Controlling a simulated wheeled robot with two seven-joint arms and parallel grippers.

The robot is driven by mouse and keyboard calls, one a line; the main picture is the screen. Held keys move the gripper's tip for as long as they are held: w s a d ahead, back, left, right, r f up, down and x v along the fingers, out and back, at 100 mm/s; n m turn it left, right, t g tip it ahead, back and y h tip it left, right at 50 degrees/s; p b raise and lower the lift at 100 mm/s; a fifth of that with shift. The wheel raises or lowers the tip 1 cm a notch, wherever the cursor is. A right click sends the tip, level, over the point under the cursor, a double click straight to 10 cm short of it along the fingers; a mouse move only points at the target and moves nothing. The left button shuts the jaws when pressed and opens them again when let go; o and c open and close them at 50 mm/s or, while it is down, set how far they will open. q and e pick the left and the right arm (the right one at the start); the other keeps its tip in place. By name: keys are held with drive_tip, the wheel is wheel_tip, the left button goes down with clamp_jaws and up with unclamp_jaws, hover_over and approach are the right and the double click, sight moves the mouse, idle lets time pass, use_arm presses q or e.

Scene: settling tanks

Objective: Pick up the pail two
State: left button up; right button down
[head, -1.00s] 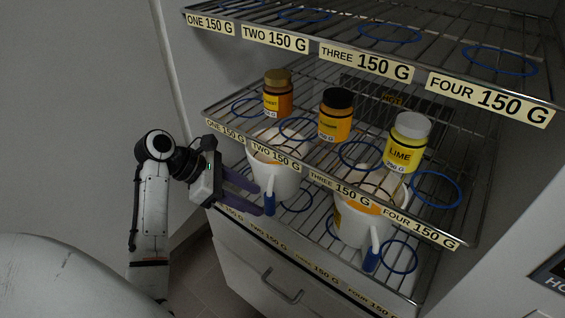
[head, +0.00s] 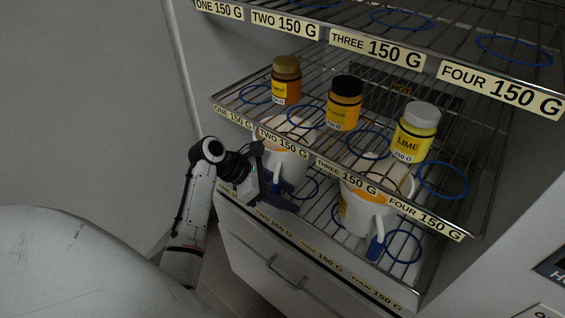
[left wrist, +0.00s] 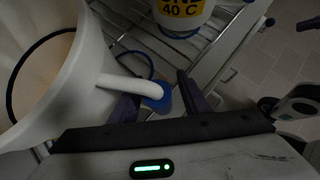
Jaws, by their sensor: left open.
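A white pail (head: 292,165), the left one of two, stands on the lower wire rack, partly hidden by the upper rack's front edge and my arm. I take it for pail two; no number on it is readable. In the left wrist view the pail (left wrist: 62,85) fills the left side, and its white handle (left wrist: 120,84) ends in a blue grip (left wrist: 158,100). My left gripper (head: 278,195) is open at the pail's front. In the left wrist view its fingers (left wrist: 158,98) are on either side of the handle's blue end, not closed on it. My right gripper is out of view.
A second white pail (head: 353,212) with a blue-tipped handle stands to the right. Amber, orange and lime jars (head: 414,133) stand on the upper rack (head: 322,163), whose labelled edge overhangs the pails. A drawer handle (head: 283,277) is below.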

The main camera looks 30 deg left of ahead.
use_arm(q)
clamp_jaws()
drive_tip(key=shift+r, duration=0.1)
